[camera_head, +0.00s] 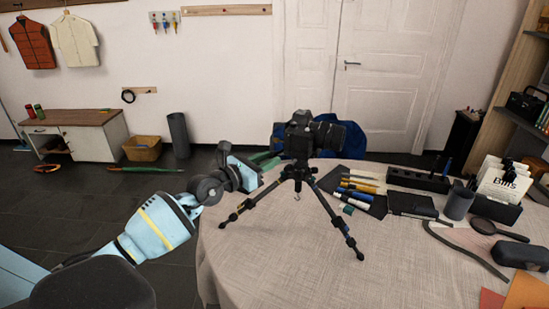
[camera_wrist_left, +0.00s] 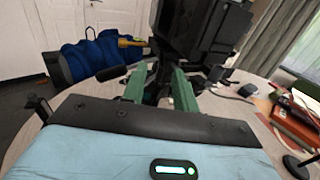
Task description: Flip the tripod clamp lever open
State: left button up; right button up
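A black camera (camera_head: 308,135) is mounted on a small black tripod (camera_head: 297,172), which stands upright on the round table with its legs spread. The camera's dark body (camera_wrist_left: 205,28) fills the upper middle of the left wrist view. My left gripper (camera_head: 272,162) reaches in from the left, level with the tripod head just under the camera. In the left wrist view its two green fingers (camera_wrist_left: 158,88) are apart, with dark tripod parts between or just beyond them. Contact cannot be told. I cannot make out the clamp lever clearly. My right gripper is not in view.
The table (camera_head: 265,270) has a pale cloth, clear at the front. Pens (camera_head: 358,188) lie on a dark mat right of the tripod. A blue chair (camera_wrist_left: 95,55) is behind the table.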

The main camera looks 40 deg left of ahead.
pick_arm(q)
jog(key=shift+x, duration=1.4)
grip_shut()
